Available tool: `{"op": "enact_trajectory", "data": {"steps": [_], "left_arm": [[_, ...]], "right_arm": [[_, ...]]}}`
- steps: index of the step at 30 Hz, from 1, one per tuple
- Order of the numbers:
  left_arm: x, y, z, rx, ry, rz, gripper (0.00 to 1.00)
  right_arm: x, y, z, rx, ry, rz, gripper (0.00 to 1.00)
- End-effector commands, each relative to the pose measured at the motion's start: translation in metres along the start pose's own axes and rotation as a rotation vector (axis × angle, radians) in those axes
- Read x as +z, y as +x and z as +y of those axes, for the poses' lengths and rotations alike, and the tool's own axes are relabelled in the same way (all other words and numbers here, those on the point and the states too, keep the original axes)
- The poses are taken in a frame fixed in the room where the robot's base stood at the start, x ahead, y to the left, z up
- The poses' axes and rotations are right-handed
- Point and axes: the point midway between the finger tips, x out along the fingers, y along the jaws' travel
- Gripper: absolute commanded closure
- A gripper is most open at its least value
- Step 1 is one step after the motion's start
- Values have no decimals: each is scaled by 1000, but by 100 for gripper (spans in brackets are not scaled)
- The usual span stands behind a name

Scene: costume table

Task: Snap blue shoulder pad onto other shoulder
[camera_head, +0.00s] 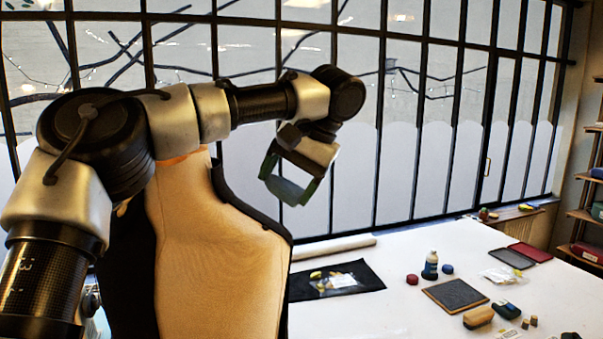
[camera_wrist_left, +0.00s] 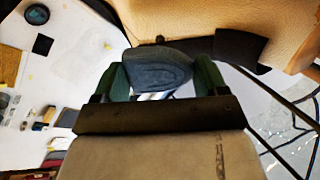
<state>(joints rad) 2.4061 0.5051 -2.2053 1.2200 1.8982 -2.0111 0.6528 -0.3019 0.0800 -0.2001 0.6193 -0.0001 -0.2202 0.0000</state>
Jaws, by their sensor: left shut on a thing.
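My left gripper (camera_head: 290,180) is shut on the blue shoulder pad (camera_head: 287,191), in the air just right of the tan dress form (camera_head: 215,250). In the left wrist view the rounded grey-blue pad (camera_wrist_left: 158,68) sits between the two green fingers of the gripper (camera_wrist_left: 162,78). The dress form's tan surface (camera_wrist_left: 185,18) with a dark edge piece (camera_wrist_left: 238,48) lies close beyond the pad; I cannot tell whether they touch. In the head view my left arm covers the form's top and its left shoulder area. My right gripper is not in view.
The white table (camera_head: 400,270) carries a black cloth (camera_head: 365,280) with a plastic bag, a blue bottle (camera_head: 430,266), a dark square pad (camera_head: 455,296), a tan brush (camera_head: 478,317) and an open red case (camera_head: 530,252). A barred window (camera_head: 400,120) stands behind. Shelves (camera_head: 590,215) are at right.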

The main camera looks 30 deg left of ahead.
Motion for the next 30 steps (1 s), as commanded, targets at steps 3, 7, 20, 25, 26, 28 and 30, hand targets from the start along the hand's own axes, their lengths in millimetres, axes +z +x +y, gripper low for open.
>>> {"op": "enact_trajectory", "data": {"steps": [3, 7, 20, 25, 26, 28, 30], "left_arm": [[0, 14, 0, 1, 1, -3, 48], [0, 28, 1, 1, 2, -3, 48], [0, 63, 1, 0, -1, 0, 48], [0, 68, 1, 0, -1, 1, 48], [0, 68, 1, 0, -1, 1, 48], [0, 68, 1, -1, -1, 1, 48], [0, 68, 1, -1, -1, 1, 48]], "right_arm": [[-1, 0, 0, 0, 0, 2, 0], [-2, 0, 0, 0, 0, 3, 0], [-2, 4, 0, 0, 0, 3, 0], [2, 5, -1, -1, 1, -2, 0], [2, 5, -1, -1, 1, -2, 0], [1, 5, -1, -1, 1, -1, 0], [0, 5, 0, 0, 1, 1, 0]]}}
